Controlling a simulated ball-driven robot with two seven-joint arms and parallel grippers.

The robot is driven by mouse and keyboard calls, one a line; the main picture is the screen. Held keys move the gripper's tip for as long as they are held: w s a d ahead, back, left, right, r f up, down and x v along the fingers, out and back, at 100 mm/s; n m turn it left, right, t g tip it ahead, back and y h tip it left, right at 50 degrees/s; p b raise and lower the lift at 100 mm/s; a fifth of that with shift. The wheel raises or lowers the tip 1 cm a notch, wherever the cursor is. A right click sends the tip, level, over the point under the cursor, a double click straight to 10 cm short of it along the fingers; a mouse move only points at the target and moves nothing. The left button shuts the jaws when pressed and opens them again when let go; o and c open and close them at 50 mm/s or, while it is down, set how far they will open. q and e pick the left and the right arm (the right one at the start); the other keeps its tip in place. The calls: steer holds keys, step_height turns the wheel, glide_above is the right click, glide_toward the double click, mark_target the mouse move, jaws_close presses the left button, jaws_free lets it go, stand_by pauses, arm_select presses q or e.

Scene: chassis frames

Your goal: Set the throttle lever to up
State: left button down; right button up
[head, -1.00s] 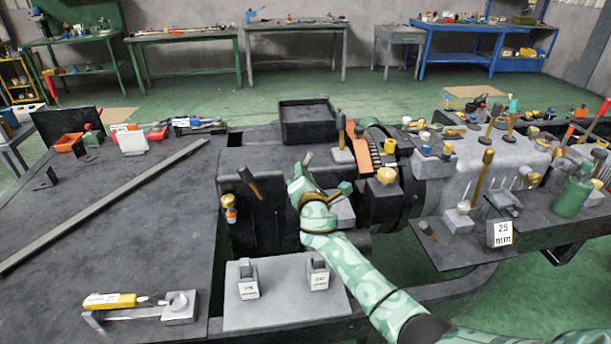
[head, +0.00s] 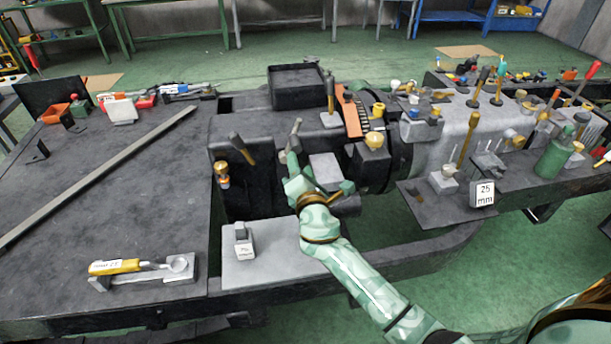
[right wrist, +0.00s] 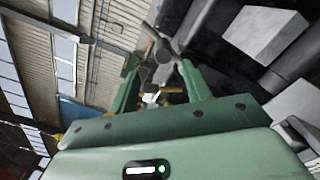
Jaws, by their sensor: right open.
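My right gripper (head: 291,160) reaches over the dark machine block, fingers pointing away from me. It is open. In the right wrist view its two green fingers (right wrist: 158,68) stand apart, with a grey lever with a round end (right wrist: 160,48) showing between and beyond their tips. In the head view a thin grey lever (head: 296,128) rises just past the fingertips; I cannot tell if they touch it. Another lever with a dark grip (head: 238,142) leans to the left of the gripper. No label shows which one is the throttle lever. My left gripper is out of view.
A black open box (head: 297,92) stands behind the gripper. An orange curved piece (head: 352,116) and brass-knobbed parts (head: 375,141) are close on its right. A pale plate (head: 275,262) with a small labelled block lies in front. The dark bench (head: 110,215) at left is mostly clear.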

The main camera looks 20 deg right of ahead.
steer(key=v, duration=0.4)
steer(key=shift+s+a, duration=0.1)
steer(key=shift+s, duration=0.25)
